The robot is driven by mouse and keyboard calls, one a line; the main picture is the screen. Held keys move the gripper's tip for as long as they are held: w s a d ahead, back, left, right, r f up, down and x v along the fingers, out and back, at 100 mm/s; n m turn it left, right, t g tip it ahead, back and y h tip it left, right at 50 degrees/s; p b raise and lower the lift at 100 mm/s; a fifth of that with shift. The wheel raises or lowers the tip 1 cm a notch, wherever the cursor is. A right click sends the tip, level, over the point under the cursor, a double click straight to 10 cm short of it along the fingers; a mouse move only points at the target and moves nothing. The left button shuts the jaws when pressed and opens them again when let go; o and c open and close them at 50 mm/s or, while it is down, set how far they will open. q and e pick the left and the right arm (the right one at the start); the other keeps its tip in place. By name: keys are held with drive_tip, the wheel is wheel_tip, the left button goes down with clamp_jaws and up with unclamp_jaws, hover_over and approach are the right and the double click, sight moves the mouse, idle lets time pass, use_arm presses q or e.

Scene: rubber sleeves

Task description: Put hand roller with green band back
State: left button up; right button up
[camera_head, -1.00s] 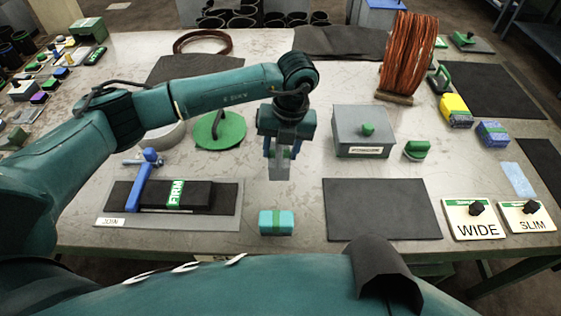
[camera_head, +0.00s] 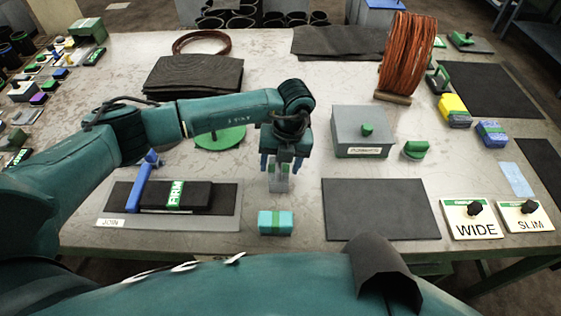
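My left gripper (camera_head: 281,165) points down over the middle of the table, between the green disc and the grey box. A teal block with a green band (camera_head: 276,222) lies just in front. My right gripper is not in view.
The JOIN board (camera_head: 228,222) with a blue-handled tool (camera_head: 143,186) and a black FIRM block (camera_head: 196,196) is at left. A grey box (camera_head: 360,135) and an empty dark mat (camera_head: 380,208) are at right. The green disc (camera_head: 220,138) is partly behind my arm.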

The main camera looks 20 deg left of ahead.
sight(287, 169)
use_arm(q)
drive_tip(key=shift+o, duration=0.8)
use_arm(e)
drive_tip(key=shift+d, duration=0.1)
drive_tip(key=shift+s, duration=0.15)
use_arm(q)
drive_tip(key=shift+r, duration=0.3)
wheel_tip(287, 169, up, 12)
drive_tip(key=d+b, duration=0.1)
drive_tip(key=b, duration=0.1)
drive_tip(key=shift+w+d+f, duration=0.2)
drive_tip(key=shift+w+d, duration=0.05)
drive_tip(key=shift+d, duration=0.05)
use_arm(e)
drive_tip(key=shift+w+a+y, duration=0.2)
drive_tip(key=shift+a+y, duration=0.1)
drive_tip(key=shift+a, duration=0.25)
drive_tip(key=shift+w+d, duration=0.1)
use_arm(q)
drive_tip(key=shift+s, duration=0.1)
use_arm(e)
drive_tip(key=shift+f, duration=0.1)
